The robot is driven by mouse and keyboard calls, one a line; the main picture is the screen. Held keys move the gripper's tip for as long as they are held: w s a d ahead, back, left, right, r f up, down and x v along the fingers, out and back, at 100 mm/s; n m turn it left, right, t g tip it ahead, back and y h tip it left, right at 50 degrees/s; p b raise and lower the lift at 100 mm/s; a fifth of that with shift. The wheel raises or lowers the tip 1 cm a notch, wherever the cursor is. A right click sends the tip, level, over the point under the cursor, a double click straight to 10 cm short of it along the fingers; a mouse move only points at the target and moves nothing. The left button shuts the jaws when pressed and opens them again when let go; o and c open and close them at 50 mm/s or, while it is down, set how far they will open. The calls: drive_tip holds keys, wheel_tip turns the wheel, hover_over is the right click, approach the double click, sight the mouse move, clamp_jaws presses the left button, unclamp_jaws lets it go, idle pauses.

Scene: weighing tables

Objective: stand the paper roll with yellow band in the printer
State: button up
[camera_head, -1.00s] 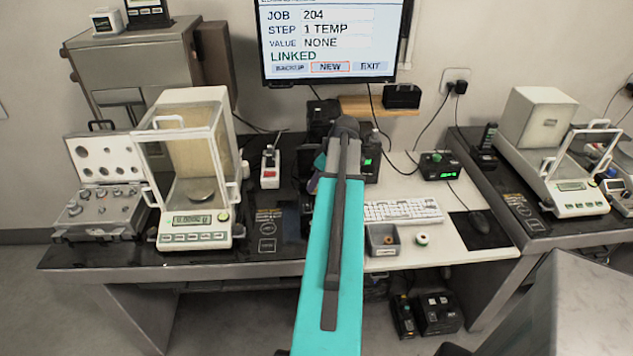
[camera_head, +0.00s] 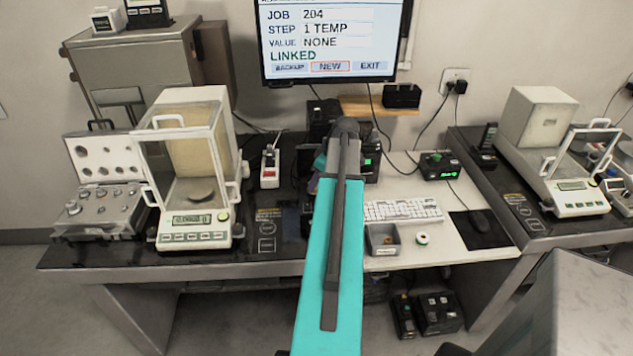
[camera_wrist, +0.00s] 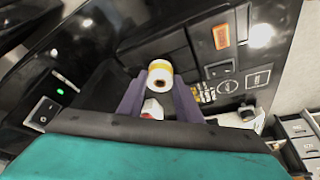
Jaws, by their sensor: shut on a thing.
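In the wrist view, the paper roll with yellow band (camera_wrist: 159,76) is white with a dark core hole facing me. It sits between the tips of the two purple fingers of my gripper (camera_wrist: 160,84), which is shut on it. Black equipment surfaces lie around and below it. I cannot tell which black part is the printer, or whether the roll touches it. A white and red thing (camera_wrist: 152,108) shows between the fingers, nearer the palm; its kind is unclear. In the head view my teal arm hides the roll and most of my gripper.
A keyboard (camera_head: 403,211), a small grey bin (camera_head: 383,239) and a small spool (camera_head: 422,239) lie to the right. A monitor (camera_head: 328,40) hangs behind.

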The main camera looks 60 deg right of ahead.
drive_tip(key=shift+f+b, duration=0.3)
drive_tip(key=shift+f, duration=0.25)
idle(0.5)
drive_tip(key=o, duration=1.7)
drive_tip(key=shift+r, duration=0.15)
drive_tip(key=shift+p+v, duration=1.8)
drive_tip(key=shift+v, duration=1.85)
drive_tip(key=shift+r, duration=0.1)
